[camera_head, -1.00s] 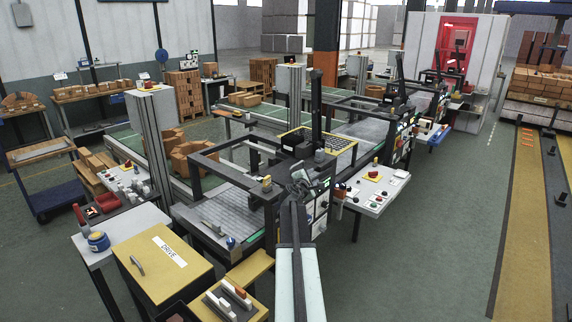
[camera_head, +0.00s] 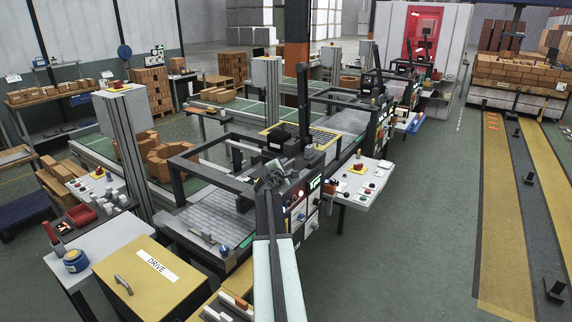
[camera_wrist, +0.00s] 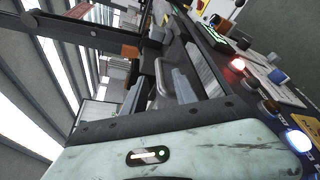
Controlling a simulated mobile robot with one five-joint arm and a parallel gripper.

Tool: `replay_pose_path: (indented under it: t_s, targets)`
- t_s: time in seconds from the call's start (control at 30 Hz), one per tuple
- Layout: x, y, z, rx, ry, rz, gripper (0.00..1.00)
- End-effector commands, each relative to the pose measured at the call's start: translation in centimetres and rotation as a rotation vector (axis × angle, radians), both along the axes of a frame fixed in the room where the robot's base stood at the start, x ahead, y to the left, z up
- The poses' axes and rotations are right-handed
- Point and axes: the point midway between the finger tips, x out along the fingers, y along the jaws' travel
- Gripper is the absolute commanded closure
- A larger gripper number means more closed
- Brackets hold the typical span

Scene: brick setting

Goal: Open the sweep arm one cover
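My pale arm rises from the bottom middle in the head view, and my grey gripper (camera_head: 272,178) is at its far end, in front of the near black-framed machine (camera_head: 205,146). In the wrist view a pale worn housing of mine fills the bottom. A yellow cover marked DRIVE (camera_head: 150,292), with a grey handle (camera_head: 123,284), lies shut at the lower left, apart from my gripper. I cannot read any sweep arm one label.
A side panel with a lit green display (camera_head: 315,184) is just right of my gripper. A white control shelf (camera_head: 362,188) with buttons juts out beyond it.

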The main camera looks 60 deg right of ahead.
Motion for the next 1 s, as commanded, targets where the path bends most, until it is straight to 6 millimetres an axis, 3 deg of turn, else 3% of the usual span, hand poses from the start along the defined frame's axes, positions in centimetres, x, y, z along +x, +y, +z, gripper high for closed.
replay_pose_path:
  t_s: [0.3, 0.6, 0.73, 1.0]
  targets:
    - [2.1, -5.2, -1.4, 0.0, 0.0, 0.005, 0.66]
    - [2.3, -5.6, -1.4, 0.0, 0.001, 0.006, 0.66]
    - [2.3, -5.6, -1.4, 0.0, 0.001, 0.006, 1.0]
    - [2.3, -5.6, -1.4, 0.0, 0.0, 0.007, 1.0]
